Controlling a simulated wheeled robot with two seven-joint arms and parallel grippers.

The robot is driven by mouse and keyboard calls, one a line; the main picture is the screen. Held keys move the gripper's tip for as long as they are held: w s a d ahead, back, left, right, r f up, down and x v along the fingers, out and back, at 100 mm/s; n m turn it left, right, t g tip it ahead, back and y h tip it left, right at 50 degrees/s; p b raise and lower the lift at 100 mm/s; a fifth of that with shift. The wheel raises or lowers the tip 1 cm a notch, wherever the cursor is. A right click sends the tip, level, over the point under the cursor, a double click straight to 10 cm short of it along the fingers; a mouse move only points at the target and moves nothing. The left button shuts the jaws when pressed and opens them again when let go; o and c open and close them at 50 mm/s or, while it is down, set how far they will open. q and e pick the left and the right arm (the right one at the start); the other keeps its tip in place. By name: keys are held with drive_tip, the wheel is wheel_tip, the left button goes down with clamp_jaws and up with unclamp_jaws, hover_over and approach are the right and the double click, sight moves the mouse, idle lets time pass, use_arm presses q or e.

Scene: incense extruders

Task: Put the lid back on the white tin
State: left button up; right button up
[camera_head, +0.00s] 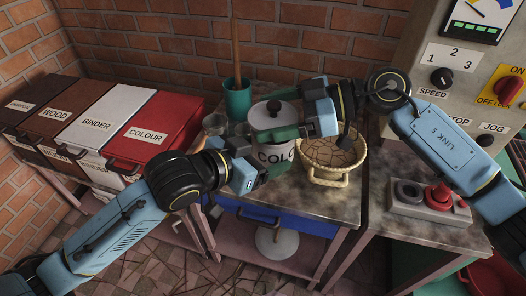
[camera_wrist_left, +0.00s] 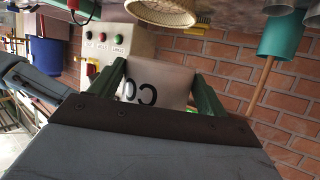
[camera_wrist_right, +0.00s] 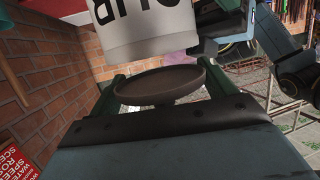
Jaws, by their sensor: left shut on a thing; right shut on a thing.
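The lid (camera_head: 268,116), round with a dark knob, is over the tin's mouth. My right gripper (camera_head: 276,130) is shut on the lid, which shows as a dark disc (camera_wrist_right: 160,84) between its fingers in the right wrist view. The lid lies close to the tin's rim there; I cannot tell whether they touch. The fingers hide part of the rim.
A wicker basket (camera_head: 328,178) stands right of the tin. Labelled bins, including a red one (camera_head: 165,128), line the left. A control panel (camera_head: 455,75) and button box (camera_head: 430,207) are right.

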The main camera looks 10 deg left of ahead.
sight(254, 131)
drive_tip(key=shift+f, duration=0.1)
idle(0.6)
drive_tip(key=shift+f, duration=0.8)
drive_tip(key=shift+f, duration=0.65)
drive_tip(key=o, duration=0.9)
drive_tip(key=v, duration=1.2)
drive_tip(key=shift+w+d+r, duration=0.1)
